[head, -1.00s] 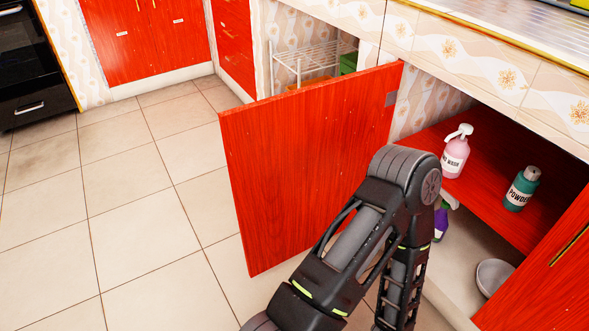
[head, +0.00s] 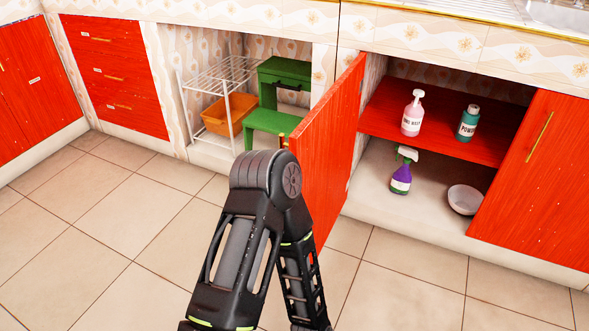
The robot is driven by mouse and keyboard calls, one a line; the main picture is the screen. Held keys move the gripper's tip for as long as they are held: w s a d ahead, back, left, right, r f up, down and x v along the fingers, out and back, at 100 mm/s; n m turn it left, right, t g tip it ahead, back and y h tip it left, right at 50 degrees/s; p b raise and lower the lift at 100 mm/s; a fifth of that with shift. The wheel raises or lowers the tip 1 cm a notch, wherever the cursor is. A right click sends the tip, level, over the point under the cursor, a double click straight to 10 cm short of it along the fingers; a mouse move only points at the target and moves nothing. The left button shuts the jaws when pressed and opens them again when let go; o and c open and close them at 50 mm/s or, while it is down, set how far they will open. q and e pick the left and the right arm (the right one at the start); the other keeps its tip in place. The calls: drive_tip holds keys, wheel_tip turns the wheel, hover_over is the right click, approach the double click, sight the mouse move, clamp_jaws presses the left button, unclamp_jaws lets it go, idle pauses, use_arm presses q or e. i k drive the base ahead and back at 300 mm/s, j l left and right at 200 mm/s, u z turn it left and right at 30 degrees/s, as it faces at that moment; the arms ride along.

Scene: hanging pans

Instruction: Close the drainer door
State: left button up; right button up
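The red drainer door (head: 330,145) stands open in the head view, hinged at the left side of the cupboard under the sink counter. One of my arms, bent at the elbow, rises from the bottom and covers the door's lower left part. I cannot tell whether the arm touches the door. Neither of my grippers is in view.
The open cupboard's red shelf (head: 440,135) holds a pink soap bottle (head: 412,115) and a green powder bottle (head: 468,124). Below are a purple spray bottle (head: 401,172) and a bowl (head: 465,199). A red right door (head: 530,180) is shut. A green step stool (head: 275,100) stands left.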

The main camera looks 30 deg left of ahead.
sight(323, 145)
drive_tip(key=i+j+z, duration=0.1)
drive_tip(key=j, duration=1.05)
drive_tip(key=i+j+z, duration=0.1)
drive_tip(key=j, duration=1)
